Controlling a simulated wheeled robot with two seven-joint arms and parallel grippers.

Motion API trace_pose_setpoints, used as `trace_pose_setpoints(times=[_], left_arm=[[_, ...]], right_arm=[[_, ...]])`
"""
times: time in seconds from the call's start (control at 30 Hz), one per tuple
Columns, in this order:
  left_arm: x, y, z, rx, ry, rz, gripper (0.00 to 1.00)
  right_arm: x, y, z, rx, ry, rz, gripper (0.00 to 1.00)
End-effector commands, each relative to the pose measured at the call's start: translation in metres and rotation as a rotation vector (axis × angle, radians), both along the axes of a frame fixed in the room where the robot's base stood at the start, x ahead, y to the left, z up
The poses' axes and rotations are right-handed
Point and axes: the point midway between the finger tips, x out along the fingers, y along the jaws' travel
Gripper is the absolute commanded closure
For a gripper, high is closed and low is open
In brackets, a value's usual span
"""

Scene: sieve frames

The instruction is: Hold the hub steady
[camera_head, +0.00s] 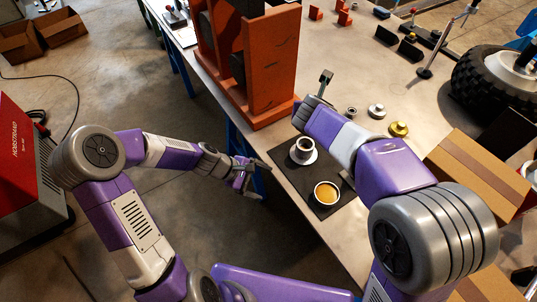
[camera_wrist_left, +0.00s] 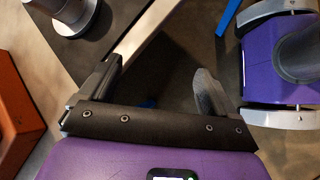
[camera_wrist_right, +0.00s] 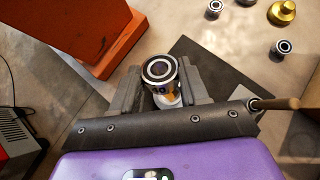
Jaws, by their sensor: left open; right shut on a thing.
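The hub (camera_wrist_right: 158,72) is a silvery cylinder with a dark ring on its end face. In the right wrist view it sits between the two fingers of my right gripper (camera_wrist_right: 160,88), which is shut on it. In the head view the hub (camera_head: 305,154) looks like a pale flanged piece with a dark bore, on the black mat. My right fingers are not clearly seen there; the right arm covers that area. My left gripper (camera_head: 250,180) is open and empty, left of the table edge; its spread fingers also show in the left wrist view (camera_wrist_left: 155,90).
A pale round dish with amber contents (camera_head: 326,193) stands on the black mat (camera_head: 285,172). An orange rack (camera_head: 270,75) rises behind. A silver part (camera_head: 377,111) and a brass part (camera_head: 398,129) lie to the right, near a cardboard box (camera_head: 480,170) and a tyre (camera_head: 485,80).

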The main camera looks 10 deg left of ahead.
Motion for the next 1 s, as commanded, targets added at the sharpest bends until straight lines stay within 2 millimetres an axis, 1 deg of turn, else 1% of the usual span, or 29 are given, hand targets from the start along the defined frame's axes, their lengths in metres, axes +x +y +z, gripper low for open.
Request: trace_pose_setpoints(times=[0.03,0.1,0.17,0.23,0.33,0.5,0.6,0.77,0.87,1.0], left_arm=[[0.008,-0.007,0.012,-0.09,0.057,0.049,0.1],[0.016,-0.018,0.028,-0.234,0.147,0.104,0.1],[0.022,-0.026,0.037,-0.356,0.209,0.139,0.1],[0.026,-0.03,0.037,-0.472,0.25,0.17,0.1],[0.038,-0.032,0.037,-0.625,0.272,0.222,0.1],[0.06,-0.024,0.035,-0.82,0.26,0.327,0.1],[0.07,-0.018,0.033,-0.889,0.242,0.376,0.1],[0.079,-0.014,0.031,-0.937,0.223,0.418,0.1],[0.084,-0.019,0.031,-0.943,0.221,0.422,0.1],[0.093,-0.038,0.031,-0.942,0.222,0.42,0.1]], right_arm=[[0.0,0.0,0.0,0.0,-0.001,0.0,0.91],[0.0,0.0,0.0,0.0,-0.001,0.0,0.91],[0.0,0.0,0.0,0.0,-0.001,0.0,0.91],[0.0,0.0,0.0,0.0,-0.001,0.0,0.91],[0.0,0.0,0.0,0.0,-0.001,0.0,0.91],[0.0,0.0,0.0,0.0,-0.001,0.0,0.91],[0.0,0.0,0.0,0.0,-0.001,0.0,0.91],[0.0,0.0,0.0,0.0,-0.001,0.0,0.91],[0.0,0.0,0.0,0.0,-0.001,0.0,0.91],[0.0,0.0,0.0,0.0,-0.001,0.0,0.91]])
